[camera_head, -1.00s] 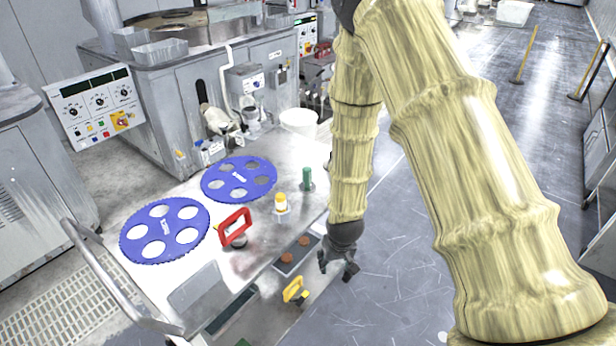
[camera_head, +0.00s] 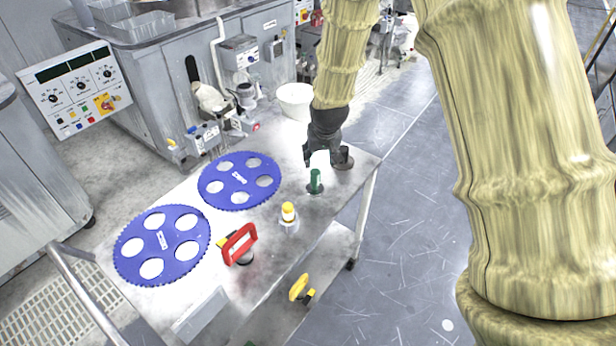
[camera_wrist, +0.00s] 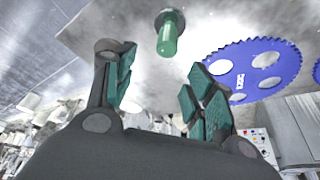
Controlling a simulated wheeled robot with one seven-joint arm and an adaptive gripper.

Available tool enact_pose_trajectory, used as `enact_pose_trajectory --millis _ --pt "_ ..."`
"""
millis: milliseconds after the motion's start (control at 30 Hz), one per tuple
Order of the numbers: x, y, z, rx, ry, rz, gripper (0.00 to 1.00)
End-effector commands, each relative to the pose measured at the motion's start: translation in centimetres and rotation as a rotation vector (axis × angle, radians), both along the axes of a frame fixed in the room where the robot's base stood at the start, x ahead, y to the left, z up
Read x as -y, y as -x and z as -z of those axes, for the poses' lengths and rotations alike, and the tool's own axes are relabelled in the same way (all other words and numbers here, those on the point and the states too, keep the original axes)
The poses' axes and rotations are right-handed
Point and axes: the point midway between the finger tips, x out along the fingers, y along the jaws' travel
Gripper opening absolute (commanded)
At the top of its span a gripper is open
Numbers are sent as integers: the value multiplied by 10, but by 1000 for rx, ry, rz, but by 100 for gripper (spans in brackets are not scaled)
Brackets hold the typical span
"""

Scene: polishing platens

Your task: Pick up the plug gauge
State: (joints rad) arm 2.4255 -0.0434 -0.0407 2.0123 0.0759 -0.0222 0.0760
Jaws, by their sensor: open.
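The plug gauge is most likely the green cylinder (camera_head: 316,181) standing upright on a round dark base on the metal cart top (camera_head: 262,262). It also shows in the wrist view as a green cylinder (camera_wrist: 168,36) beyond my fingertips, near the top middle. My gripper (camera_head: 322,158) is just above and behind it in the head view, apart from it. In the wrist view my gripper (camera_wrist: 160,82) is open and empty, with teal pads on its spread fingers.
A yellow-capped bottle (camera_head: 289,216), a red-handled tool (camera_head: 239,244) and two blue toothed discs (camera_head: 240,181) (camera_head: 161,246) lie on the cart. A white bucket (camera_head: 295,101) stands behind. A yellow-handled item (camera_head: 300,288) is on the lower shelf. A dark round piece (camera_head: 343,158) sits near my gripper.

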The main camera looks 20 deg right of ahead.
Motion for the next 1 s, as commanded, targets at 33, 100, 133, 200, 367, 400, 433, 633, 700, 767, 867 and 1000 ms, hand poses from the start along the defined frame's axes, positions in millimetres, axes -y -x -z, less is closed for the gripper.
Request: enact_pose_trajectory --millis 33,100,133,200,367,400,433,633,700,767,867,1000 --pt "-2 -1 2 -1 0 -3 54" --pt "-7 -3 8 -2 0 -9 54" --pt "-9 -5 10 -2 1 -13 54" --pt "-12 -11 18 -3 0 -18 54" --pt "-16 -21 36 -4 0 -23 54" --pt "-16 -22 40 -5 0 -23 54" --pt "-15 -23 42 -5 0 -23 54" --pt "-13 -26 51 -4 0 -22 54" --pt "-13 -26 53 -4 0 -22 54" --pt "-13 -26 54 -4 0 -21 54" --pt "-13 -26 59 -5 0 -20 54" --pt "-12 -27 71 -6 -1 -19 54"
